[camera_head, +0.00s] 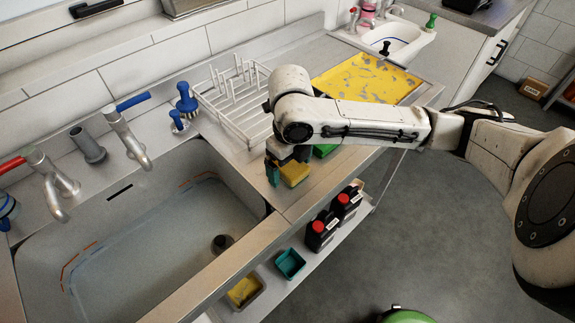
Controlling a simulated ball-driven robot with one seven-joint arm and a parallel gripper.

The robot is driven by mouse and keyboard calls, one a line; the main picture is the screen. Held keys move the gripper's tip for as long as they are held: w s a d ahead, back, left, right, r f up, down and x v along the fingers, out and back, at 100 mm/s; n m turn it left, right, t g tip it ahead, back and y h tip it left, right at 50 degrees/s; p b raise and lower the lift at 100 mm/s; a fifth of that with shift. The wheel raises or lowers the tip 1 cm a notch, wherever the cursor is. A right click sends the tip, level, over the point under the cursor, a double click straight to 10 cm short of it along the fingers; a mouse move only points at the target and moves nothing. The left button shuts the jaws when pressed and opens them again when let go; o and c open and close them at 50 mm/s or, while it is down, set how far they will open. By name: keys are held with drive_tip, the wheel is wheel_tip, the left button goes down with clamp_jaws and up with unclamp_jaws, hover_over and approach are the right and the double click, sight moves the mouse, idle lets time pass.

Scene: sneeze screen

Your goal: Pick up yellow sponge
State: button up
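The yellow sponge (295,174) is on the steel counter just right of the sink, near the front edge. My gripper (284,168) points down at the sponge from above, and its wrist covers the sponge's back part. A dark teal piece (272,173) shows at the left of the sponge; I cannot tell whether it is a finger or another object. The fingertips are too small and hidden to show whether they are open, or whether they touch the sponge.
The water-filled sink (140,250) lies to the left, with taps (125,130) behind. A green item (325,150) is beside the sponge, partly under my arm. A white dish rack (235,100) and yellow tray (368,78) stand behind. Dark red-capped bottles (320,232) are on the lower shelf.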

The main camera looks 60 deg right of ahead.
drive_tip(key=c, duration=1)
drive_tip(key=shift+r, duration=0.15)
